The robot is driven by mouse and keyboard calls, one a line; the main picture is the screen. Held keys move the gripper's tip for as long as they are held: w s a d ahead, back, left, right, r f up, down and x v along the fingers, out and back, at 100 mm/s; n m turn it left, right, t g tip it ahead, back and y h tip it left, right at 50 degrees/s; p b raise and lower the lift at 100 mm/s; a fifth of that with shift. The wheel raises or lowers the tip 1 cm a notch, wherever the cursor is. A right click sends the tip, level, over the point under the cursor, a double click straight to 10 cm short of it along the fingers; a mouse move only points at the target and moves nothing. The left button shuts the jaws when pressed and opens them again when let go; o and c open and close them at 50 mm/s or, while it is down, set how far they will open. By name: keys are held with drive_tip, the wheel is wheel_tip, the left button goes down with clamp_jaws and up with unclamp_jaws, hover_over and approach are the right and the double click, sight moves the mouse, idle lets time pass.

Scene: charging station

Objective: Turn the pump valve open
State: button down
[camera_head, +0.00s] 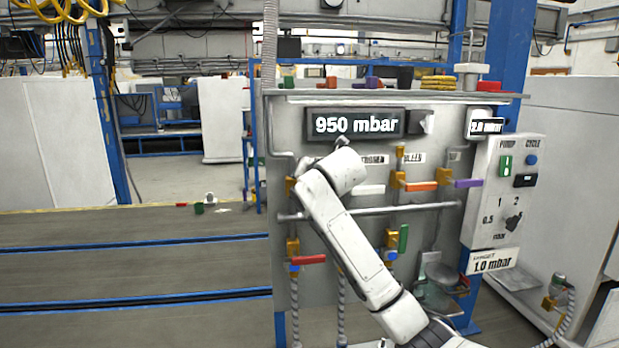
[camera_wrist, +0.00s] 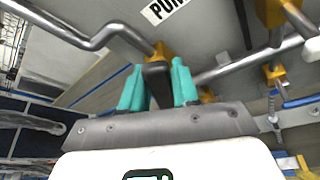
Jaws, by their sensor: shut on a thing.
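The pump valve has a brass-yellow body (camera_wrist: 161,51) on a grey pipe, beneath a white label beginning "PUM" (camera_wrist: 163,9) in the wrist view. Its dark handle (camera_wrist: 157,78) sits between the two teal fingers of my gripper (camera_wrist: 158,90), which is shut on it. The handle extends from the brass body toward my gripper's palm; its far end is hidden. In the head view, my white arm covers the gripper and most of this valve; a bit of brass (camera_head: 290,187) shows at the arm's left. The main display (camera_head: 356,124) reads 950 mbar.
Other valves with orange (camera_head: 421,186), purple (camera_head: 468,183), green (camera_head: 403,238) and red (camera_head: 308,259) handles stand close by on the panel. A control box (camera_head: 502,190) is at the right. A target sign (camera_head: 492,261) reads 1.0 mbar. Open floor lies left.

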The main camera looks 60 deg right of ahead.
drive_tip(key=shift+w+a+r+n+g+h+p, duration=0.25)
drive_tip(key=shift+w+n+g+p, duration=0.1)
drive_tip(key=shift+n, duration=0.25)
drive_tip(key=shift+w+a+r+n+g+h+p, duration=0.1)
drive_tip(key=shift+w+a+n+g+h+p, duration=0.2)
drive_tip(key=shift+n, duration=0.3)
drive_tip(key=shift+w+a+n+g+h+p, duration=0.3)
drive_tip(key=shift+n+g+p, duration=0.2)
drive_tip(key=shift+n, duration=0.2)
drive_tip(key=shift+w+f, duration=0.1)
drive_tip(key=c, duration=0.9)
unclamp_jaws()
drive_tip(key=shift+a, duration=0.1)
drive_tip(key=b+v, duration=0.2)
drive_tip(key=v, duration=0.8)
drive_tip(key=shift+s+a, duration=0.2)
drive_tip(key=shift+s, duration=0.05)
